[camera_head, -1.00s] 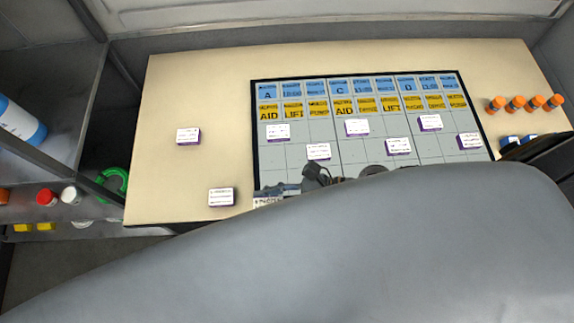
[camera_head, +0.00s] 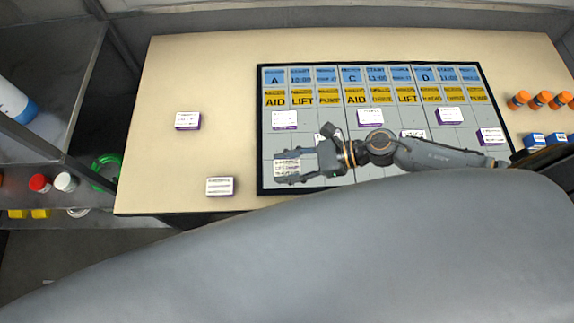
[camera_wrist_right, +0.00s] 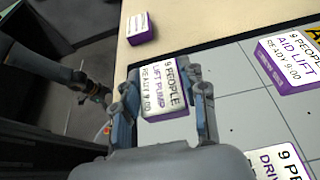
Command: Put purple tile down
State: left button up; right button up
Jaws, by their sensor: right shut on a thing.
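My right gripper (camera_head: 285,170) is over the lower left cell of the board (camera_head: 268,150). It is shut on a purple tile (camera_head: 288,166) with a white top. The right wrist view shows this tile (camera_wrist_right: 162,87) between both fingers, reading "9 PEOPLE LIFT PUMP READY 9:00". I cannot tell whether it touches the board. Similar purple tiles lie on the board, such as one at left (camera_head: 285,120), one in the middle (camera_head: 370,117) and one at right (camera_head: 450,116). My right forearm partly hides other tiles.
Two more purple tiles, an upper one (camera_head: 188,121) and a lower one (camera_head: 220,186), lie on the beige table (camera_head: 200,70) left of the board. Orange-capped bottles (camera_head: 540,100) and blue boxes (camera_head: 535,140) stand at the right. A grey seat-like surface (camera_head: 330,260) fills the foreground.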

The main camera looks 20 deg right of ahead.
jog(key=shift+f, duration=0.3)
jog(key=shift+f, duration=0.2)
jog(key=o, duration=1.1)
jog(key=shift+o, duration=0.2)
jog(key=shift+r, duration=0.1)
